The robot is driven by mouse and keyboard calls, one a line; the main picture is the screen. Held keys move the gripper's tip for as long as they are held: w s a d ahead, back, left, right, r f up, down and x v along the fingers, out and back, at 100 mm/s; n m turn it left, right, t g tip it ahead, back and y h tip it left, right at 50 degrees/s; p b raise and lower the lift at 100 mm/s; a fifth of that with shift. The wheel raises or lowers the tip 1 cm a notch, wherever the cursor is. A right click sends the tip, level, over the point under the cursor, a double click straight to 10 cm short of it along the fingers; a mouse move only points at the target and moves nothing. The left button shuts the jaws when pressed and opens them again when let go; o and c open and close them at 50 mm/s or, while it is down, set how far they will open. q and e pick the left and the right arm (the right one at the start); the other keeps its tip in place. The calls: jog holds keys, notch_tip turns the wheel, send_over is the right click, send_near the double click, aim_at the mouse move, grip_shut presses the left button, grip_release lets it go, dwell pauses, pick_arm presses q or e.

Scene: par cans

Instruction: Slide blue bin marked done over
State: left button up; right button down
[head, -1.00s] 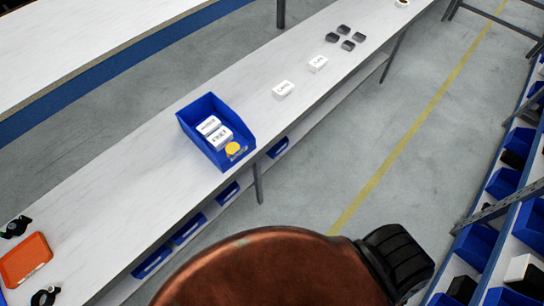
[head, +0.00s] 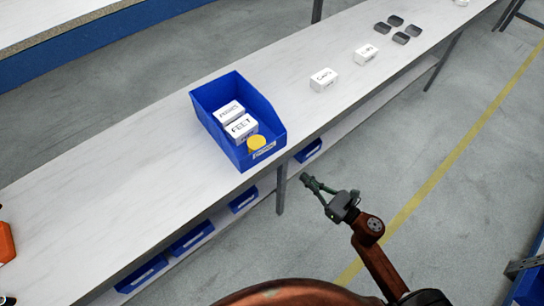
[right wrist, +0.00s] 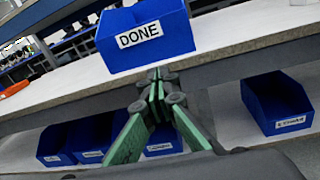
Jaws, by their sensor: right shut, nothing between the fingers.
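The blue bin (head: 218,135) stands on the white bench near its front edge in the head view. It holds white boxes labelled FEET (head: 241,127) and PADS or similar (head: 229,112), and a round yellow item (head: 256,143). In the right wrist view the bin's front (right wrist: 146,38) shows a white DONE label (right wrist: 139,35). My right gripper (head: 305,178) is off the bench's front edge, apart from the bin and to its lower right. Its green fingers (right wrist: 158,82) are closed together and empty, just below the bin's front in the wrist view. My left gripper is out of view.
White boxes (head: 324,80) (head: 365,54) and several dark small trays (head: 397,29) sit farther along the bench (head: 130,140). Blue bins (head: 191,241) stand on the shelf below. An orange item (head: 5,243) is at the left.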

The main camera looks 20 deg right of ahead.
jog(key=n, duration=0.1)
jog(key=b, duration=0.1)
send_near(270, 151)
jog(key=shift+y, duration=0.3)
jog(key=x, duration=0.5)
jog(key=shift+w+a, duration=0.15)
jog(key=shift+w, duration=0.1)
jog(key=shift+w+a, duration=0.3)
jog(key=shift+w, duration=0.3)
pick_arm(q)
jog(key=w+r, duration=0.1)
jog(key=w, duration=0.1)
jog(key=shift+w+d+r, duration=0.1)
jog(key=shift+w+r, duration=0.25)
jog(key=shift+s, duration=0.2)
